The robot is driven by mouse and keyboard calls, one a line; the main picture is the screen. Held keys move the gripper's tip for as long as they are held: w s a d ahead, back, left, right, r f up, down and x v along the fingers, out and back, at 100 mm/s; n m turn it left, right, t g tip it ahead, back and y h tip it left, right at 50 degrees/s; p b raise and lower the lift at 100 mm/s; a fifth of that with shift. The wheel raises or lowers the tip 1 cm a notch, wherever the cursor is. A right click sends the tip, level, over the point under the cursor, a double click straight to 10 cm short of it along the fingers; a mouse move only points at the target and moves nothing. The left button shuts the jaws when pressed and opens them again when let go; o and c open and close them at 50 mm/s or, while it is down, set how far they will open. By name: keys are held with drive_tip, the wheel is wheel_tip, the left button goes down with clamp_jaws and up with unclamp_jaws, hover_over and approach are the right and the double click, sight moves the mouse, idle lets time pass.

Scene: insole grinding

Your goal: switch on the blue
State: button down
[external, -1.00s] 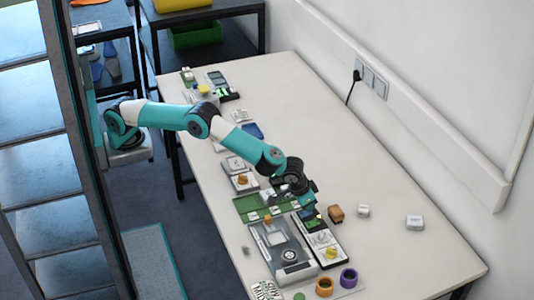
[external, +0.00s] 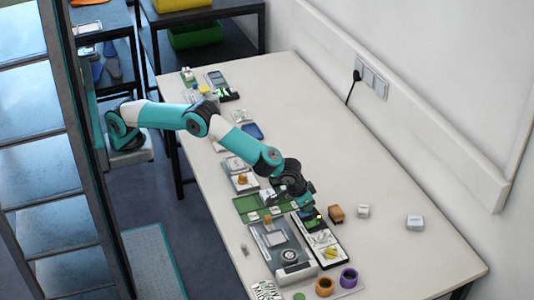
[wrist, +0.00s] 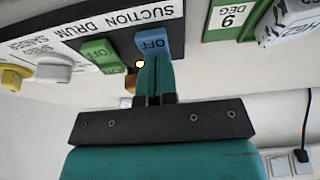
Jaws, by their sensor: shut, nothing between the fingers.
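The blue switch (wrist: 152,42) sits on a dark panel with white labels (wrist: 118,27) in the wrist view. Its face reads OFF and the label beside it reads SUCTION. My gripper (wrist: 154,66) is shut and empty, its teal fingertips right at the blue switch's edge. I cannot tell whether they touch it. A small bright lamp (wrist: 140,63) shows beside the fingertips. A green switch (wrist: 103,55) sits beside the blue one, near the label DRUM. In the external view my gripper (external: 311,214) is over the far end of the panel (external: 326,245) and hides the blue switch.
A white switch (wrist: 52,68) and a yellow knob (wrist: 14,76) are further along the panel. A grey machine tray (external: 268,240) and a green board (external: 248,205) lie beside it. The table's right side is mostly clear.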

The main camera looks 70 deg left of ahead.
drive_tip(key=shift+s+d+f, duration=0.1)
drive_tip(key=shift+s+f, duration=0.2)
drive_tip(key=shift+s, duration=0.15)
drive_tip(key=r+p, duration=0.1)
drive_tip(key=r, duration=0.1)
drive_tip(key=r+p, duration=0.2)
drive_tip(key=r, duration=0.1)
drive_tip(key=shift+s+d+r, duration=0.1)
drive_tip(key=shift+s+r, duration=0.1)
drive_tip(key=b+v, duration=0.2)
drive_tip(key=v, duration=0.7)
drive_tip(key=shift+a, duration=0.2)
drive_tip(key=shift+w+b, duration=0.15)
drive_tip(key=shift+b, duration=0.25)
drive_tip(key=shift+w+r+b, duration=0.25)
drive_tip(key=shift+w+b, duration=0.05)
drive_tip(key=shift+b, duration=0.1)
